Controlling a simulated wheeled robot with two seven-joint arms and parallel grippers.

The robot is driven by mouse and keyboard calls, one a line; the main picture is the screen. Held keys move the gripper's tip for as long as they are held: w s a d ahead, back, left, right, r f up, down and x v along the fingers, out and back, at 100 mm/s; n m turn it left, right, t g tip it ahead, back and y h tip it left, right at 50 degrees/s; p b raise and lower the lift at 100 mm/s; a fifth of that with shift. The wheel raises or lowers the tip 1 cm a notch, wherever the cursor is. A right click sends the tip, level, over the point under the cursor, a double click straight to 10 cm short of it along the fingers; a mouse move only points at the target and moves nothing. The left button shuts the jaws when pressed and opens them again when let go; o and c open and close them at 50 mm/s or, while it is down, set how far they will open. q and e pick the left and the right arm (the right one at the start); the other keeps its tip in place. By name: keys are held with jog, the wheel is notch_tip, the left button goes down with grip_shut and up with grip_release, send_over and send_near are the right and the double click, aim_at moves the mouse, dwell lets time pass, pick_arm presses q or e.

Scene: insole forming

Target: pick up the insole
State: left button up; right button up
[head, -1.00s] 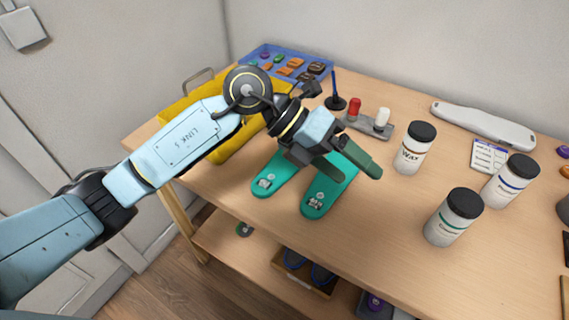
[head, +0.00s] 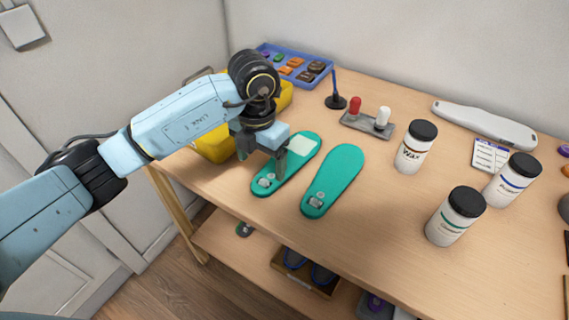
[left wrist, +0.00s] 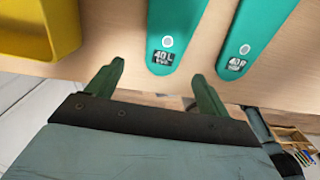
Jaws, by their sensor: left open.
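Two teal insoles lie side by side on the wooden table. The left insole (head: 267,184) has a pale patch on it and reads 40 L in the left wrist view (left wrist: 175,25). The right insole (head: 334,178) shows a label starting with 40 in the left wrist view (left wrist: 262,28). My left gripper (head: 278,172) points down at the left insole and hides part of it in the head view. In the left wrist view its fingers (left wrist: 158,74) are spread with nothing between them, either side of the near end of the 40 L insole. My right gripper is not in view.
A yellow bin (head: 212,147) stands at the left, close to my left arm. A blue tray (head: 325,76) of small pieces lies behind. A stand with red and white knobs (head: 368,124) and white jars (head: 412,155) are to the right.

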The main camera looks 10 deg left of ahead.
aim_at(265, 182)
pick_arm(q)
jog(key=f, duration=0.5)
jog(key=shift+d, duration=0.3)
jog(key=shift+f, duration=0.3)
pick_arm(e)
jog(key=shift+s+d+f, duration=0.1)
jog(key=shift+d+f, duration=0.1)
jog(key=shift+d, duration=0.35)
pick_arm(q)
jog(key=shift+c, duration=0.3)
jog(key=c, duration=1)
jog(key=shift+r, duration=0.1)
notch_tip(265, 182, up, 10)
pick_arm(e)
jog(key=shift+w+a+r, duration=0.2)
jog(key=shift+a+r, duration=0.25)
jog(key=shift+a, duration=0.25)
